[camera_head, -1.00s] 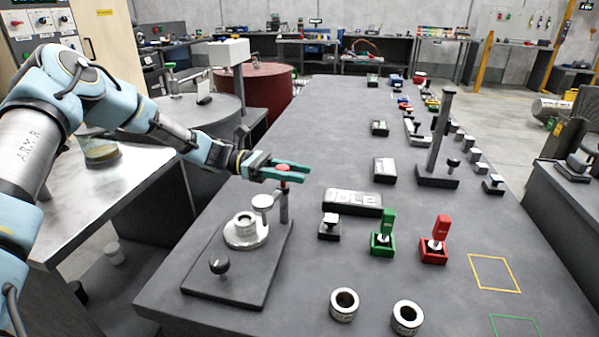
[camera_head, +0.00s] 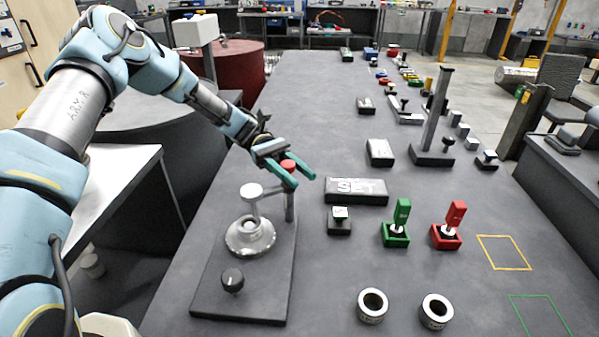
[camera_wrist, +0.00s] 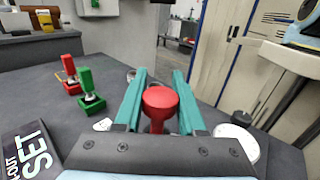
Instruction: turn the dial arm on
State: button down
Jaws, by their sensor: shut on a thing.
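The dial fixture stands on a dark base plate (camera_head: 207,284) at the near left of the table. It has a round metal dial (camera_head: 250,237), a pale disc (camera_head: 251,190) above it and an arm with an upright grey post topped by a red knob (camera_head: 289,165). My gripper (camera_head: 303,180) has its teal fingers shut on the red knob. In the wrist view the red knob (camera_wrist: 160,100) sits between the two fingers (camera_wrist: 159,74).
A black knob (camera_head: 232,280) sits on the plate's front. Right of the fixture are a small block (camera_head: 340,222), a green switch (camera_head: 397,234), a red switch (camera_head: 447,237) and two metal rings (camera_head: 372,306). A tall post (camera_head: 434,115) stands farther back.

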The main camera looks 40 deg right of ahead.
jog(key=shift+a+y, duration=0.1)
jog(key=shift+y, duration=0.2)
jog(key=c, duration=0.5)
grip_release()
jog(key=w+b, duration=0.3)
jog(key=w, duration=0.7)
jog(key=shift+w+d, duration=0.4)
